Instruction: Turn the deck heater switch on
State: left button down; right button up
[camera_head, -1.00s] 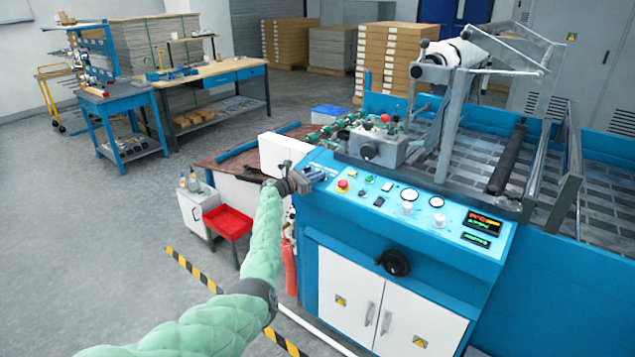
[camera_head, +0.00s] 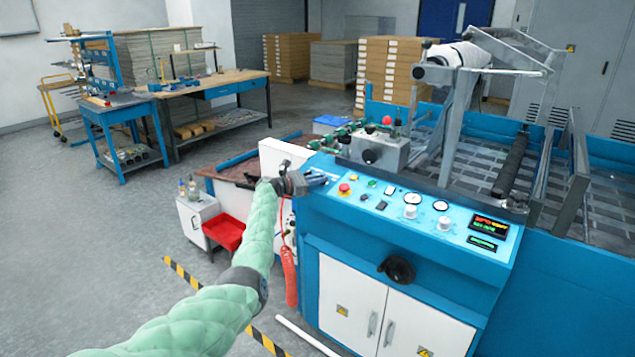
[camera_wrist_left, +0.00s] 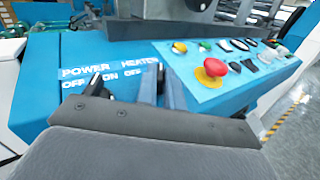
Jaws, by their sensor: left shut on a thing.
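The blue control panel (camera_head: 400,205) of the machine is at the right of the head view. Its left end shows in the left wrist view with white POWER and HEATER labels (camera_wrist_left: 138,67) and OFF and ON marks. A black power switch (camera_wrist_left: 96,84) stands below the POWER label. My left gripper (camera_head: 323,179) reaches the panel's left end; in the wrist view its fingers (camera_wrist_left: 163,86) are close together beside the HEATER label. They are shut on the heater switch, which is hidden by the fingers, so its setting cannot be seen. My right gripper is out of view.
A red emergency button (camera_head: 344,188) sits just right of my gripper, with more buttons and dials (camera_head: 411,211) beyond. A white box-like panel (camera_head: 284,156) stands close behind my left wrist. A red tray (camera_head: 224,228) is to the left.

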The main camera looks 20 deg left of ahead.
pick_arm(q)
jog(key=shift+s+d+f, duration=0.1)
jog(key=shift+f, duration=0.4)
jog(key=c, duration=1.5)
grip_release()
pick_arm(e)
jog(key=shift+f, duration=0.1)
pick_arm(q)
jog(key=shift+r, duration=0.15)
